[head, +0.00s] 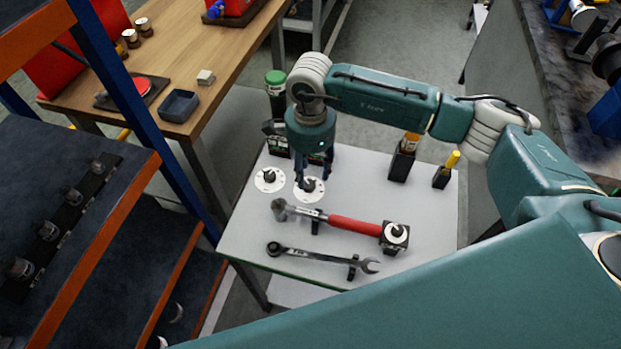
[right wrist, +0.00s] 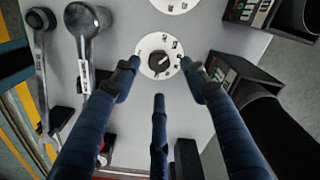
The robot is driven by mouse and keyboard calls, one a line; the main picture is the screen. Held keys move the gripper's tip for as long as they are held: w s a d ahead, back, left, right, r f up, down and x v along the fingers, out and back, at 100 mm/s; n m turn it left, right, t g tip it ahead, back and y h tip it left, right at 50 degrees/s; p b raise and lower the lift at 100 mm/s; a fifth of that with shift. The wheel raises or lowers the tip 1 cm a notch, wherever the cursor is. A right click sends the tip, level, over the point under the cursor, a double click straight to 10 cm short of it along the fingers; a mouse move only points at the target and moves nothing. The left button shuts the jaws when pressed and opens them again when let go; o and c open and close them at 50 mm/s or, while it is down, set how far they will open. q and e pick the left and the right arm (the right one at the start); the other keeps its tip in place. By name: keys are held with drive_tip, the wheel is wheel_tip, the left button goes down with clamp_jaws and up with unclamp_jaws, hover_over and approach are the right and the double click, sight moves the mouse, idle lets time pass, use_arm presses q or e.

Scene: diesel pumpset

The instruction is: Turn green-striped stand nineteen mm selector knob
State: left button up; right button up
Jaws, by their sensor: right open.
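A white-topped stand (head: 345,200) with a thin green line along its front edge carries two round white dials with black knobs. My right gripper (head: 314,176) points down, open, over the right-hand dial (head: 309,189). In the right wrist view this dial (right wrist: 149,48) and its black knob (right wrist: 159,63) lie just ahead of the open fingers (right wrist: 160,76), with fingertips around its near side. Contact with the knob cannot be told. The other dial (head: 270,180) is to its left. The dial markings are too small to read. My left gripper is not in view.
A red-handled tool (head: 350,225) and a ratchet wrench (head: 320,257) lie in front of the dials. A black block with a round white top (head: 395,236) is at the right. Black holders (head: 401,166) stand behind. A wooden bench (head: 200,60) is at left.

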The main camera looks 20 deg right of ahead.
sight(311, 183)
drive_tip(key=shift+f+p, duration=0.35)
drive_tip(key=shift+f, duration=2.15)
clamp_jaws()
